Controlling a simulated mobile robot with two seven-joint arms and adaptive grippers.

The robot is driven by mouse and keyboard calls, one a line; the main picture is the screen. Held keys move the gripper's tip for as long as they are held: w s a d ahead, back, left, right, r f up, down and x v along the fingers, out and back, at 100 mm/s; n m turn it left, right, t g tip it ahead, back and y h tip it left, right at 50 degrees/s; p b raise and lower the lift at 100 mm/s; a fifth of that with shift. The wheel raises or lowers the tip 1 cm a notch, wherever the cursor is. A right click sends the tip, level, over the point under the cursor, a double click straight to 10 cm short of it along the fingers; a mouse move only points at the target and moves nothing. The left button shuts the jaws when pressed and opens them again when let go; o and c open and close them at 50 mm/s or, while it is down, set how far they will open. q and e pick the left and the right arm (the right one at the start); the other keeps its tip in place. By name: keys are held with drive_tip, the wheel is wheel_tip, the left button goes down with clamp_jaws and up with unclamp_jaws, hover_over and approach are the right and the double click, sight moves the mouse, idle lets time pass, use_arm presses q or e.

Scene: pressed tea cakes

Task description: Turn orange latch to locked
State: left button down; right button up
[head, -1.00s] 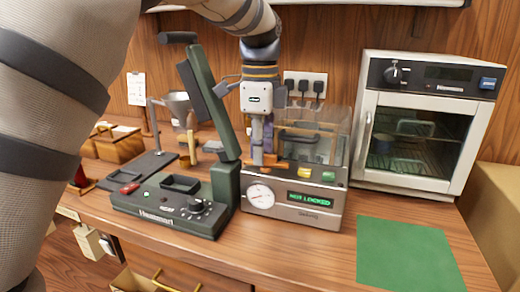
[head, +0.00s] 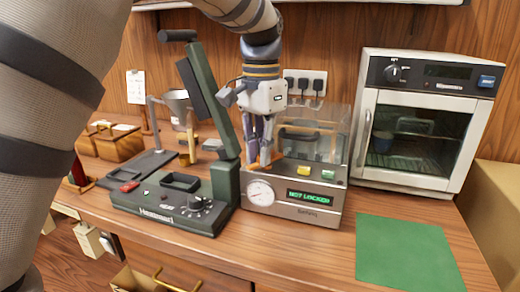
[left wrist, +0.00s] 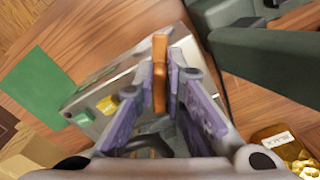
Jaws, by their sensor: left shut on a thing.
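The orange latch (left wrist: 160,62) stands between the two fingers of my left gripper (left wrist: 165,85) in the left wrist view, and the fingers are shut on it. In the head view my left gripper (head: 262,160) points down at the left end of the metal machine's top, and the orange latch (head: 253,166) shows partly beside the fingertips. The machine (head: 278,206) has a round gauge and a green display (head: 310,196) that reads "NOT LOCKED". A clear chamber (head: 335,128) stands at its back. My right gripper is not in view.
A dark green lever press (head: 228,190) stands close on the left of the machine. A white oven (head: 410,187) is on the right. A green mat (head: 405,252) lies on the front right. Yellow (head: 303,171) and green (head: 328,175) buttons sit on the machine top.

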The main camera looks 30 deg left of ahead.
sight(264, 171)
use_arm(q)
drive_tip(key=n, duration=0.5)
drive_tip(key=shift+d+n, duration=0.35)
drive_tip(key=shift+n, duration=0.05)
idle(0.4)
drive_tip(key=c, duration=1.7)
unclamp_jaws()
wheel_tip(264, 171, up, 12)
drive_tip(key=shift+f, duration=0.1)
